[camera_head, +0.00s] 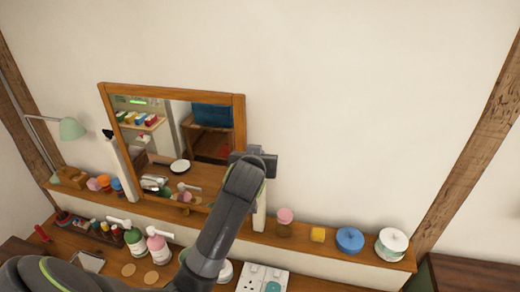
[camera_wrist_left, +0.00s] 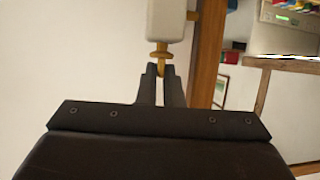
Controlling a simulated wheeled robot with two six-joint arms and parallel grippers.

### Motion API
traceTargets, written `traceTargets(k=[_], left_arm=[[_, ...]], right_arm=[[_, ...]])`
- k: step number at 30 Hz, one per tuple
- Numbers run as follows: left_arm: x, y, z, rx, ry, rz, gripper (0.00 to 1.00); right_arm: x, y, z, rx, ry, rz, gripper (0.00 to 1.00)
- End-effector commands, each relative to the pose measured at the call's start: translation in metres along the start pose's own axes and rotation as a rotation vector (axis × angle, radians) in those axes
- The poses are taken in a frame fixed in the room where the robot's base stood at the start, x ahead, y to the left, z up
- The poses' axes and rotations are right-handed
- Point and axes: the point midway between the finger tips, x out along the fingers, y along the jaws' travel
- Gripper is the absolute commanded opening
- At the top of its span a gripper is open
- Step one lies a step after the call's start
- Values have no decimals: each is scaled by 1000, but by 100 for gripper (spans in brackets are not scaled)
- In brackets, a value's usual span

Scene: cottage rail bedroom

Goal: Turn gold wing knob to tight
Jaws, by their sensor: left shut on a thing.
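The gold wing knob (camera_wrist_left: 160,54) sticks out from a white post (camera_wrist_left: 166,20) beside the wooden mirror frame (camera_wrist_left: 208,55). In the left wrist view my left gripper (camera_wrist_left: 160,72) is shut on the knob's near part, between two narrow dark fingertips. In the head view my left gripper (camera_head: 254,160) is at the right edge of the mirror (camera_head: 175,150), and it hides the knob. The lower part of the white post (camera_head: 260,208) shows below it. How tight the knob is cannot be told. My right gripper is not in view.
Pump bottles (camera_head: 159,246) and white sockets (camera_head: 262,279) are lower down. The wall right of the mirror is clear.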

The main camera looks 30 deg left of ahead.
Motion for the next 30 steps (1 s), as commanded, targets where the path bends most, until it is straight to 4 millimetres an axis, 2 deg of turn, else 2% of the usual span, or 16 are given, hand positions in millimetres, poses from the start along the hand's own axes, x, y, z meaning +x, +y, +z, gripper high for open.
traceTargets(k=[4,15,30], left_arm=[[0,-6,-3,59,7,119,0],[3,-11,-3,176,7,408,0],[5,-13,-4,270,7,650,0]], right_arm=[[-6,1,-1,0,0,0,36],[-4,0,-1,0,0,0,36],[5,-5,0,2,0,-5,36]])
